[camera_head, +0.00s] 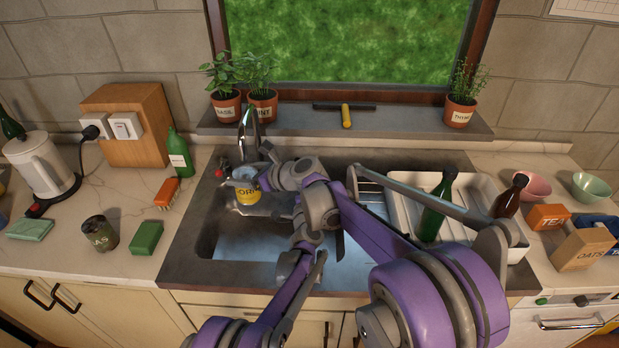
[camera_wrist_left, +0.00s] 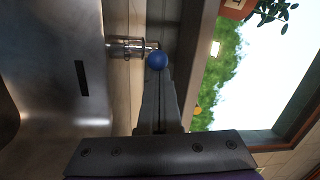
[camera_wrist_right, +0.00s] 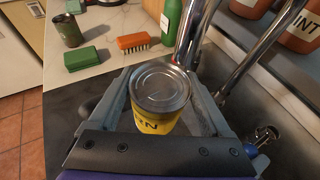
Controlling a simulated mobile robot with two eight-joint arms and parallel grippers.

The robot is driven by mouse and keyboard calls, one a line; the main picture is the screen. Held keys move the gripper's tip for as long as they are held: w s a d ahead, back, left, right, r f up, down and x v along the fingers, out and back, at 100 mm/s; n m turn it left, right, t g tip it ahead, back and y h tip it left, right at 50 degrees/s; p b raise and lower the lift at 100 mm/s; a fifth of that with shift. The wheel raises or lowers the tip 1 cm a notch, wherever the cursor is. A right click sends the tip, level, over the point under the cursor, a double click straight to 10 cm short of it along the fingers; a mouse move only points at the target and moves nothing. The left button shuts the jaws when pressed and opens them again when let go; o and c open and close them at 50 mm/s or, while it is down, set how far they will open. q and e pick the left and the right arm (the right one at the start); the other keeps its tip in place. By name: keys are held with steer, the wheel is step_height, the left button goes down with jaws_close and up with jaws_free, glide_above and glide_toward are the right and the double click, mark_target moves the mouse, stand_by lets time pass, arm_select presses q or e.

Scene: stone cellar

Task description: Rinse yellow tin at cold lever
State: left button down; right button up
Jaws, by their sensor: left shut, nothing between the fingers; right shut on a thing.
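The yellow tin (camera_head: 247,192) is upright over the left part of the sink, close below the chrome tap (camera_head: 249,128). My right gripper (camera_wrist_right: 162,108) is shut on the tin, with a finger on each side. The tin's silver top faces up in the right wrist view. The cold lever (camera_wrist_left: 157,61) has a blue ball end, which also shows in the right wrist view (camera_wrist_right: 266,133). My left gripper (camera_wrist_left: 156,85) is shut and empty, its tips right at the blue ball; I cannot tell whether they touch. I see no clear water stream.
A red-ended lever (camera_head: 218,172) is left of the tap. A white dish rack (camera_head: 480,190) with bottles stands right of the sink. Potted herbs line the sill.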

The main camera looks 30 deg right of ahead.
stand_by(0.3)
arm_select(q)
steer(key=s+d+v, duration=0.1)
steer(key=v, duration=0.8)
steer(key=shift+r, duration=0.35)
steer(key=shift+s+d, duration=0.1)
steer(key=shift+d, duration=0.1)
steer(key=shift+s+f+b, duration=0.25)
steer(key=shift+f+b, duration=0.15)
steer(key=shift+f, duration=0.25)
arm_select(e)
steer(key=s+a, duration=0.4)
steer(key=a, duration=0.2)
steer(key=shift+s+a, duration=0.25)
steer(key=shift+s, duration=0.1)
stand_by(0.6)
